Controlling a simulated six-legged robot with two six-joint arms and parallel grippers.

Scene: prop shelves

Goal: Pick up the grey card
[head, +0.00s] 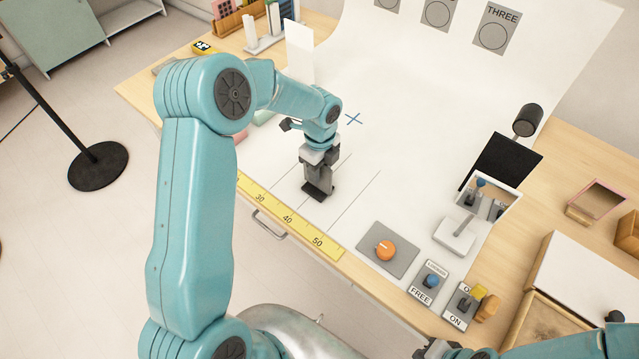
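I cannot pick out for certain a plain grey card. A flat grey square (375,261) lies on the white sheet at the front, with an orange knob (385,250) on it. Grey marked panels, one reading THREE (494,33), lie at the far edge. My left gripper (318,190) points down at the white sheet, behind the yellow ruler and left of the grey square. Its fingertips are dark and small, so their opening is unclear. Part of my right gripper (440,348) shows at the bottom edge, mostly cut off.
A yellow ruler (290,217) runs along the front edge. A pale upright card (299,52) stands at the back left. A black panel (502,160) and a mirror (484,196) stand at the right. Switch blocks (430,282) sit at the front right. The sheet's middle is clear.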

